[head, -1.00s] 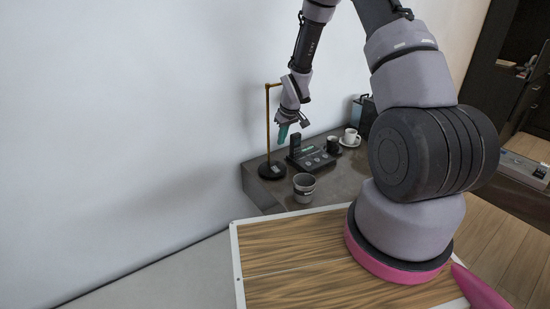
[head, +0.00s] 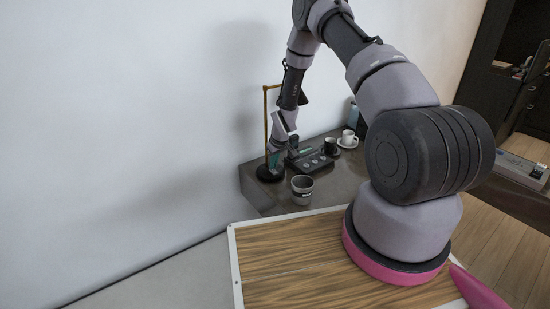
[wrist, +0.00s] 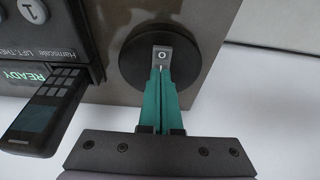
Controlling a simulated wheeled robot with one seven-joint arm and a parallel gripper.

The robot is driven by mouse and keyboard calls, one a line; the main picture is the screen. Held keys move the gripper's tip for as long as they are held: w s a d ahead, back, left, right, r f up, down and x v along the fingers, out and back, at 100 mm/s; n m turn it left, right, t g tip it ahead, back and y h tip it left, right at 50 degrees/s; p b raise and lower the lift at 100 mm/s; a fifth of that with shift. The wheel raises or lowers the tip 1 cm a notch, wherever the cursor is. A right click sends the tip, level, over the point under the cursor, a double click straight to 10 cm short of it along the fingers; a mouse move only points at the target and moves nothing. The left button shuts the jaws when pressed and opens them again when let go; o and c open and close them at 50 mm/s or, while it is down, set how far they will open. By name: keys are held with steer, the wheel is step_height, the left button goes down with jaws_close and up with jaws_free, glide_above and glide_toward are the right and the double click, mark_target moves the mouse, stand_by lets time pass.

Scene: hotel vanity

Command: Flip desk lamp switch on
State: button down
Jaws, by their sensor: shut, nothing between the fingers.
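The desk lamp has a thin brass post (head: 266,118) and a round black base (head: 263,174) near the left edge of the dark counter. In the wrist view the lamp base (wrist: 130,64) carries a small grey switch (wrist: 162,55) with a round white mark. My gripper (head: 274,167) reaches down over the base. Its green fingers (wrist: 161,75) are shut together with nothing between them, and the tips are at the near edge of the switch. I cannot tell whether they touch it. The lamp's upper part is partly hidden by my arm in the head view.
A grey cup (head: 302,188) stands in front. A black mug (head: 330,147) and a white cup (head: 348,138) are farther right. The wall (head: 130,110) is on the left.

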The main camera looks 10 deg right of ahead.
steer(key=shift+w+f, duration=0.1)
steer(key=shift+f, duration=0.15)
steer(key=shift+a, duration=0.1)
steer(key=shift+w+a+f, duration=0.1)
steer(key=shift+w+f, duration=0.05)
steer(key=shift+f, duration=0.05)
steer(key=shift+s, duration=0.2)
steer(key=shift+s+d, duration=0.45)
steer(key=shift+s, duration=0.2)
steer(key=shift+r, duration=0.1)
